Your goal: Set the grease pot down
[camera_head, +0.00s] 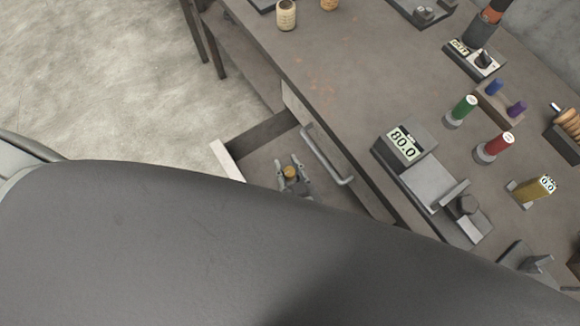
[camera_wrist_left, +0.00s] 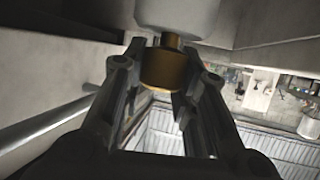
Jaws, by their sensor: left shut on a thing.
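The grease pot seems to be the small brass-coloured round piece (camera_head: 290,172) in the head view. My left gripper (camera_head: 292,178) is shut on it, in front of the bench's handled panel. In the left wrist view the brass cylinder (camera_wrist_left: 163,72) with a narrower neck sits between the fingers of my left gripper (camera_wrist_left: 160,85). A pale rounded object (camera_wrist_left: 182,18) lies right behind it; I cannot tell if they touch. What is under the pot is not clear. My right gripper is not seen.
The metal bench (camera_head: 330,75) carries a scale reading 80.0 (camera_head: 404,143), green (camera_head: 464,107) and red (camera_head: 498,144) cylinders and a pale jar (camera_head: 286,15). A bar handle (camera_head: 326,155) runs along the front. A light-edged panel (camera_head: 226,160) stands left of the gripper. My dark body hides the lower picture.

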